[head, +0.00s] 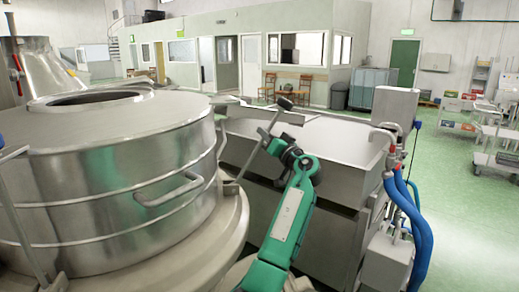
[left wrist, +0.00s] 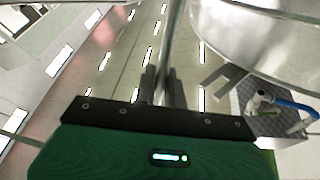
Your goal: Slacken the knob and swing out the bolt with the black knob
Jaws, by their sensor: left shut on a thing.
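The bolt (head: 253,156) is a thin metal rod beside the right side of the big steel drum (head: 110,195). Its black knob (head: 285,103) is at its upper end. The bolt leans to the right, its top apart from the drum's wall. My left gripper (head: 267,136) is shut on the bolt's rod below the knob. In the left wrist view the rod (left wrist: 174,40) runs between the dark fingers of my left gripper (left wrist: 162,88). The fingers partly hide the rod there. My right gripper is not in view.
A wide steel trough (head: 325,140) stands right behind my left arm. Blue hoses (head: 417,215) and a pump hang at its right end. A side handle (head: 170,190) sticks out of the drum.

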